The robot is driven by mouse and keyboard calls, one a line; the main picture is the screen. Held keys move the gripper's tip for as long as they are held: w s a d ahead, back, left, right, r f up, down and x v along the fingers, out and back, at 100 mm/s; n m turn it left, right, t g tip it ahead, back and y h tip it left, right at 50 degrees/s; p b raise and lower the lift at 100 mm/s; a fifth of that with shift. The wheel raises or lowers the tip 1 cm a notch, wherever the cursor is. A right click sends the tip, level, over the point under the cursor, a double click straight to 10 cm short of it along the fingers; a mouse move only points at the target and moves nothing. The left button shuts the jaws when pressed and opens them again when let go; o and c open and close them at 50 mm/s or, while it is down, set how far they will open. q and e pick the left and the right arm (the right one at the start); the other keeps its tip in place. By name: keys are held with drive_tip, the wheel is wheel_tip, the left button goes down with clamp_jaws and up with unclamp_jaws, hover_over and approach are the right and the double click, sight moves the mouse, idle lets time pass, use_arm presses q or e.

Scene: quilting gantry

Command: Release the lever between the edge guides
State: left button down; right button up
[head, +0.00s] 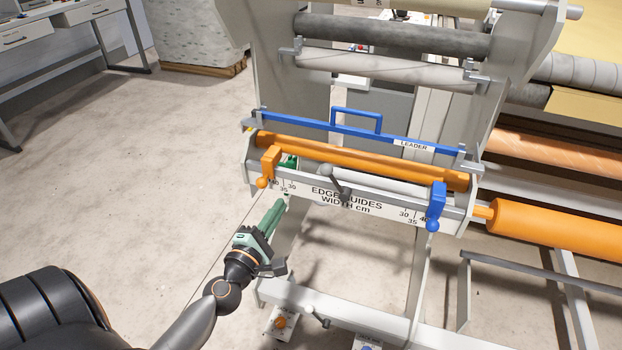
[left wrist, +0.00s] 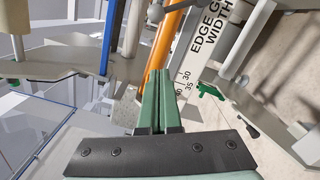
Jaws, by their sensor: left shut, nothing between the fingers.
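The lever (head: 335,180) is dark grey with a round knob at its upper end. It sits on the middle of the rail marked "EDGE GUIDES WIDTH cm", tilted up to the left. The orange edge guide (head: 271,163) is clamped near the rail's left end, the blue edge guide (head: 436,204) near its right end. My left gripper (head: 279,204), with green fingers, is below the rail's left part, apart from the lever. Its fingers are shut and empty, also in the left wrist view (left wrist: 160,75). My right gripper is not in view.
The scale rail (left wrist: 203,45) shows beyond my fingertips in the left wrist view. An orange bar (head: 360,160) and a blue leader bar (head: 340,128) with a handle run behind the rail. Orange rolls (head: 560,228) stand at the right. The floor at left is clear.

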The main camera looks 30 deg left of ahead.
sight(335, 181)
use_arm(q)
drive_tip(key=w, duration=0.3)
drive_tip(key=w+d+r+p, duration=0.1)
drive_tip(key=w, duration=0.3)
drive_tip(key=w+p, duration=0.1)
drive_tip(key=w, duration=0.2)
drive_tip(key=shift+w+d+r, duration=0.35)
drive_tip(key=shift+d+r+m+p, duration=0.15)
drive_tip(key=shift+r+m+p, duration=0.2)
drive_tip(key=shift+p, duration=0.35)
drive_tip(key=shift+m, duration=0.25)
